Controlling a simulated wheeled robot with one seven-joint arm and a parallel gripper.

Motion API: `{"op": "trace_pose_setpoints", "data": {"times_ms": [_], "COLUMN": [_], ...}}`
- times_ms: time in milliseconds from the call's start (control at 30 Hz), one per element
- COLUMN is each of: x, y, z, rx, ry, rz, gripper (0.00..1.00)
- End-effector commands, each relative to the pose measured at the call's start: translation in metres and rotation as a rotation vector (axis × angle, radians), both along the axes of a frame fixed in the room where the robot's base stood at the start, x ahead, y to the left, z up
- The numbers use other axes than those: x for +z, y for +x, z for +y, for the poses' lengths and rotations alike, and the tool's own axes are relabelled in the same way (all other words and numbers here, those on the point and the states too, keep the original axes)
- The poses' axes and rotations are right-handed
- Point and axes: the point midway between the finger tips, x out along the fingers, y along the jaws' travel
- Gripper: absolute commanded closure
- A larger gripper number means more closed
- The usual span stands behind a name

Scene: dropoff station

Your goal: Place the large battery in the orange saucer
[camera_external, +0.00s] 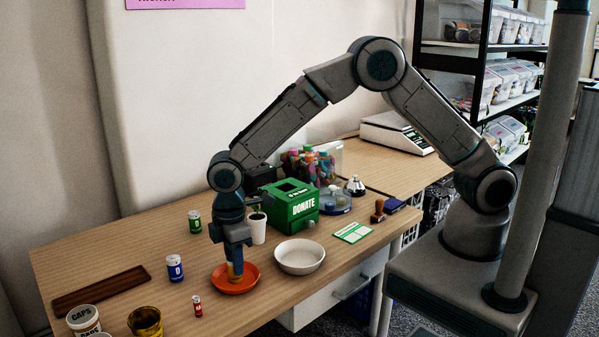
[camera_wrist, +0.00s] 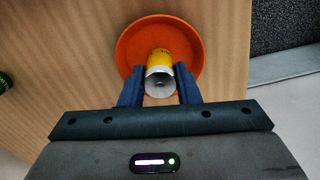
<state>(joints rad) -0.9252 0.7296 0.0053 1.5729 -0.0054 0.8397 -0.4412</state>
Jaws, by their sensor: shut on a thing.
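The orange saucer (camera_external: 246,283) lies on the table near its front edge. It also shows in the wrist view (camera_wrist: 133,45). My gripper (camera_external: 235,265) points down over the saucer, its fingers (camera_wrist: 160,88) shut on a yellow battery with a silver end (camera_wrist: 160,59). The battery stands about upright between the fingers, within the saucer's outline. Whether its lower end touches the saucer is hard to tell. Blue batteries (camera_external: 175,268), green (camera_external: 194,221) and small red (camera_external: 197,305) stand apart on the table.
A white bowl (camera_external: 300,257) stands right of the saucer. A white cup (camera_external: 258,228) and a green donate box (camera_external: 292,206) are behind. A brown tray (camera_external: 100,289), a caps tub (camera_external: 83,319) and a yellow cup (camera_external: 145,321) are at the left front.

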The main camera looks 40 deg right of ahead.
Motion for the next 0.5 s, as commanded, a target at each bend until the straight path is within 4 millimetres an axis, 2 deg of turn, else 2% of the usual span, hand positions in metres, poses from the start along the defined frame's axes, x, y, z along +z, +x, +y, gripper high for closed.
{"op": "trace_pose_setpoints", "data": {"times_ms": [333, 367, 400, 433, 500], "x": [-0.0042, -0.0042, -0.0033, -0.0033, -0.0033], "y": [0.0004, 0.0003, 0.0003, 0.0003, 0.0003], "z": [0.0000, -0.0001, -0.0001, -0.0001, -0.0001], "rx": [-0.001, -0.001, -0.001, -0.001, 0.000], "ry": [0.001, 0.001, 0.001, 0.001, 0.001], "rz": [0.000, 0.000, 0.000, 0.000, 0.000], "gripper": [0.97, 0.68, 0.57, 0.49, 0.49]}}
